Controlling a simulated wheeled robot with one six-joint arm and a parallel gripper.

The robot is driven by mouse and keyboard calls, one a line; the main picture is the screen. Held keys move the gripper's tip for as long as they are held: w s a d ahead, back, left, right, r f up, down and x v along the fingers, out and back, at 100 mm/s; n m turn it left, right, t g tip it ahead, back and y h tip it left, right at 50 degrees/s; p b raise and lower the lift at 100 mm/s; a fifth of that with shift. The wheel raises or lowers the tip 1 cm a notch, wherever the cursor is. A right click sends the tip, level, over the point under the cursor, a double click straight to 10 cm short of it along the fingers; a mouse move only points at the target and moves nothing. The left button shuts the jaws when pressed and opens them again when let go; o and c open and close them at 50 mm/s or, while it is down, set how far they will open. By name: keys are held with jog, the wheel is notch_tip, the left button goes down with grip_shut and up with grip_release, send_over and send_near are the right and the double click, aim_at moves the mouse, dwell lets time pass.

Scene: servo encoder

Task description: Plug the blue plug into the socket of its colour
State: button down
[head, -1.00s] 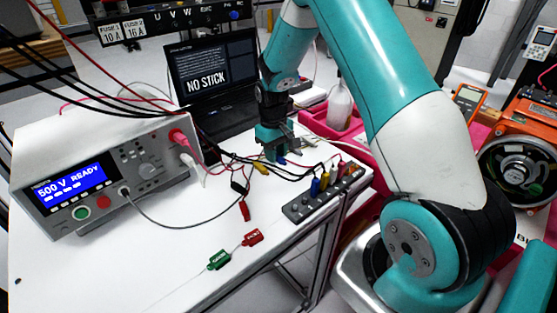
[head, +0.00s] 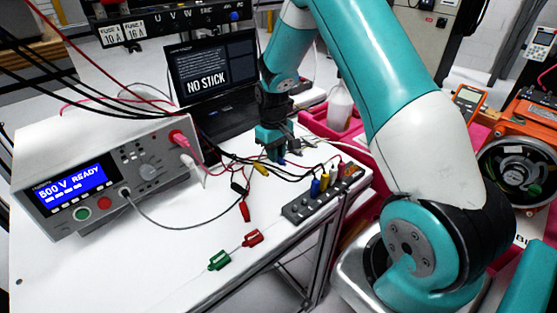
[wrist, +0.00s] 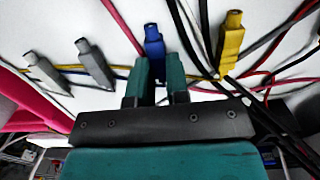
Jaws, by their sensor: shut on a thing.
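The blue plug (wrist: 154,42) stands between the two teal fingers of my gripper (wrist: 158,78) in the wrist view. The fingers are shut on its lower part, and its top sticks out past them. In the head view my gripper (head: 271,151) is low over the white table behind the dark socket strip, and a bit of the blue plug (head: 281,161) shows beside it. The dark strip (head: 300,212) lies near the table's right edge. A blue piece (head: 315,188) stands up on it, left of a yellow one (head: 325,182); whether it is a socket or plug I cannot tell.
In the wrist view, a yellow plug (wrist: 231,42) is to the right and two grey plugs (wrist: 92,62) to the left, among loose cables. A tester (head: 105,180) stands on the left. Green (head: 219,260) and red (head: 252,238) tags lie on the clear front table area.

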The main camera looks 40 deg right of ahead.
jog(key=shift+r+p, duration=2.1)
jog(key=shift+r, duration=0.45)
jog(key=shift+w+a+r, duration=0.1)
jog(key=shift+a+r, duration=0.05)
jog(key=shift+r, duration=0.1)
jog(key=w+a+r+n+t+y+b, duration=0.1)
jog(key=w+a+r+t+b, duration=0.2)
jog(key=r, duration=0.9)
jog(key=w+a+r+n+t+y+b, duration=0.1)
jog(key=w+a+r+t+y+b, duration=0.1)
jog(key=w+a+r+t, duration=0.6)
jog(key=w+a+r+n+t+y+b, duration=0.1)
jog(key=w+a+r+t+b, duration=0.3)
jog(key=r, duration=1.3)
jog(key=shift+w+a+t+y, duration=0.25)
jog(key=shift+w+a+t, duration=0.35)
jog(key=shift+w, duration=0.2)
jog(key=shift+w+a+t+y, duration=0.25)
jog(key=shift+w+a+t, duration=0.3)
jog(key=shift+w, duration=0.25)
jog(key=shift+f+b, duration=0.5)
jog(key=shift+b, duration=0.1)
